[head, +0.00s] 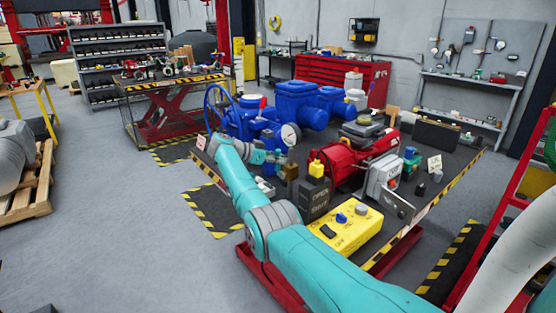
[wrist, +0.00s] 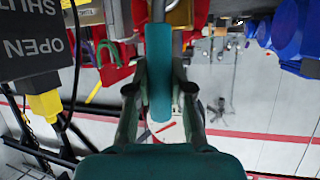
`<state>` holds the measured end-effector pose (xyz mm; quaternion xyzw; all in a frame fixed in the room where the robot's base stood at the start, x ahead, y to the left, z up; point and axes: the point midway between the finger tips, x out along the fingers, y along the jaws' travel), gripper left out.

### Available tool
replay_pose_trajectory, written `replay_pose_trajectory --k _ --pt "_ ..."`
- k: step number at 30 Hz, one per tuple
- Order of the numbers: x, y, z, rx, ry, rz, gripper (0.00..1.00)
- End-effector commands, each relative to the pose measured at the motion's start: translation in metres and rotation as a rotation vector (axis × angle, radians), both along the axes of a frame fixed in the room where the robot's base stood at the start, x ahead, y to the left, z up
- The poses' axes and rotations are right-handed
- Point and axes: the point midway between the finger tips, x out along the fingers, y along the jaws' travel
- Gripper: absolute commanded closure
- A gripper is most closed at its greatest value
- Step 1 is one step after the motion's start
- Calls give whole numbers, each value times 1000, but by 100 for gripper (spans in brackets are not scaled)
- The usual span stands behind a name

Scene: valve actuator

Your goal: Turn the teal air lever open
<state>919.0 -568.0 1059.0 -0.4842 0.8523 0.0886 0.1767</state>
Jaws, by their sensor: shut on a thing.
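The teal air lever (wrist: 158,85) runs down the middle of the wrist view, between the two fingers of my gripper (wrist: 158,95). My gripper is shut on the lever, with one finger along each side. The lever's top end meets a grey stem with a brass-coloured part (wrist: 181,14) beside it. In the head view my gripper (head: 282,160) is at the workbench, beside a brass block (head: 291,173). The lever itself is too small or hidden to make out there.
A black box marked OPEN and SHUT (wrist: 30,50) with a yellow fitting (wrist: 45,103) is close on the left in the wrist view. The workbench also holds a red actuator (head: 358,155), blue valves (head: 300,100) and a yellow control box (head: 345,230).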

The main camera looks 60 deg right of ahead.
Motion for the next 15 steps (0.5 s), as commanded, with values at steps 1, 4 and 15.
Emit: replay_pose_trajectory --k 1,4,15 --pt "1 1 -1 3 2 3 100" --pt "1 1 -1 3 3 3 100" --pt "1 1 -1 3 1 2 53"
